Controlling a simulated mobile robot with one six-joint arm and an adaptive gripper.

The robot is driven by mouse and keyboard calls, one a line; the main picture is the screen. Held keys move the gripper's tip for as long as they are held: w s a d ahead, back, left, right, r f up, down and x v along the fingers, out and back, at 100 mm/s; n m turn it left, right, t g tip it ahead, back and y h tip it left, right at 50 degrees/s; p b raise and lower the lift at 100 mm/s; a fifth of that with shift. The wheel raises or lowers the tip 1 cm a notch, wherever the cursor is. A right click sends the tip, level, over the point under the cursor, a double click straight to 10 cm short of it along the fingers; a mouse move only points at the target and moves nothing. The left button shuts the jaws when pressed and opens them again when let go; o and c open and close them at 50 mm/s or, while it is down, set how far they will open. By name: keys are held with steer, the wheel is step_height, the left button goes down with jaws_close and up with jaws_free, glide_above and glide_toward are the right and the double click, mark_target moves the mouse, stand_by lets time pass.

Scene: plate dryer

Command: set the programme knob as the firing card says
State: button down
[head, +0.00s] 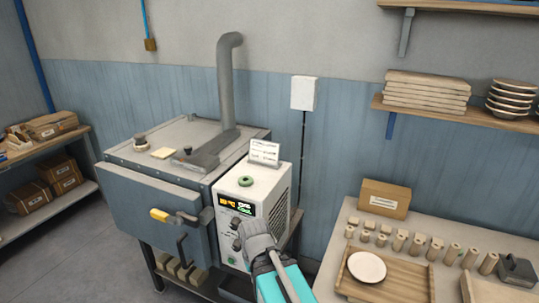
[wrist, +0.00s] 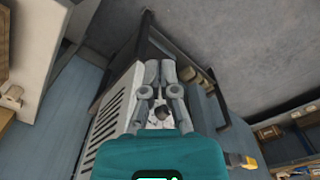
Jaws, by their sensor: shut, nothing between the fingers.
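The controller box (head: 281,177) is pale and stands against the right side of the kiln. Its front has a display (head: 237,205) with orange and green characters, too small to read surely. Small dark knobs (head: 235,223) sit below the display; I cannot tell which is the programme knob or where it points. The firing card (head: 264,152) stands on top of the box, its print unreadable. My gripper (head: 246,232) is shut and empty in front of the panel's lower right, hiding part of it. In the wrist view its fingers (wrist: 160,66) are together, and a dark round knob (wrist: 163,113) shows between the finger links.
The kiln (head: 155,210) has a yellow-ended door handle (head: 160,215) left of the panel. A worktable (head: 343,222) with a plate (head: 367,267) and several small pieces stands at right. The floor (head: 85,265) is clear at left.

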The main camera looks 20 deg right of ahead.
steer(key=c, duration=1)
jaws_free()
steer(key=shift+f, duration=0.15)
steer(key=shift+o, duration=1.2)
steer(key=shift+w+d+f+n+b, duration=0.1)
steer(key=shift+w+f+n+b, duration=0.1)
steer(key=shift+f+n+b, duration=0.15)
steer(key=o, duration=0.8)
steer(key=w+f+n+h+b, duration=0.1)
steer(key=n+b, duration=0.1)
steer(key=w+d+f+n+t+h+b, duration=0.1)
steer(key=w+f+n+h+b, duration=0.1)
steer(key=shift+w+f+h+b, duration=0.2)
steer(key=shift+h+b, duration=0.1)
steer(key=shift+b, duration=0.05)
steer(key=shift+c, duration=0.2)
steer(key=n+t+h+b, duration=1.05)
steer(key=n+b, duration=0.55)
steer(key=n, duration=0.6)
glide_toward(233, 227)
steer(key=s+a+t+y, duration=0.1)
steer(key=s, duration=0.2)
steer(key=shift+a, duration=0.25)
steer(key=shift+w+d, duration=0.1)
steer(key=shift+x, duration=6.8)
